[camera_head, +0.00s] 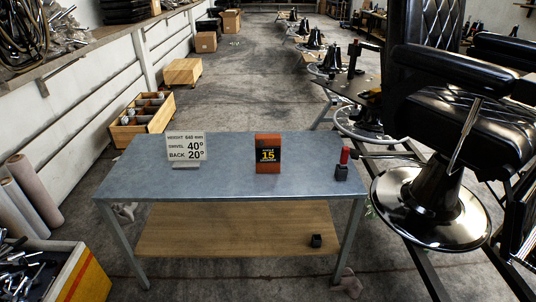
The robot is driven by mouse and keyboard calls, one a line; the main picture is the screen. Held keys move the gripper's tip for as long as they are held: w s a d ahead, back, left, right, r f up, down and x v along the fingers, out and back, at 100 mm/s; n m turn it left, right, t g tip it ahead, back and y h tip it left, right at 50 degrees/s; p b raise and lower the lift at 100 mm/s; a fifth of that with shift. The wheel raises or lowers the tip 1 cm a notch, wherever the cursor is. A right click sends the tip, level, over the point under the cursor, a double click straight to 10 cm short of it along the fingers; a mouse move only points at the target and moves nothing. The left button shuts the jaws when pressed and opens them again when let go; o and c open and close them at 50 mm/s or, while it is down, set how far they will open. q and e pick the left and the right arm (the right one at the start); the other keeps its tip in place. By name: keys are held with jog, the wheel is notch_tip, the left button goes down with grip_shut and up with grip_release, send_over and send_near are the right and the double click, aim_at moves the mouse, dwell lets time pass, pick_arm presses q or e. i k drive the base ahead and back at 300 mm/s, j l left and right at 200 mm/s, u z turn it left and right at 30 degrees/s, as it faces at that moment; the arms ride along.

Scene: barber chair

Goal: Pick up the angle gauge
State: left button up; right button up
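An upright orange-red block (268,138) stands near the middle of the grey metal table (225,185). Its dark front face carries a yellow "15" with small lettering that I cannot read clearly; it looks like the angle gauge. A white sign (187,146) stands to its left on the table and reads "40°" and "20°". A small black item with a red upright handle (343,165) stands at the table's right edge. Neither of my grippers can be made out in the head view.
A barber chair with a round chrome base (432,212) stands close to the table's right side. A small black block (316,240) sits on the wooden lower shelf (230,228). A crate of metal parts (62,272) is at lower left. The tabletop's front is clear.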

aim_at(267, 156)
jog(key=i, duration=0.8)
jog(key=i+l, duration=0.15)
jog(key=i, duration=0.6)
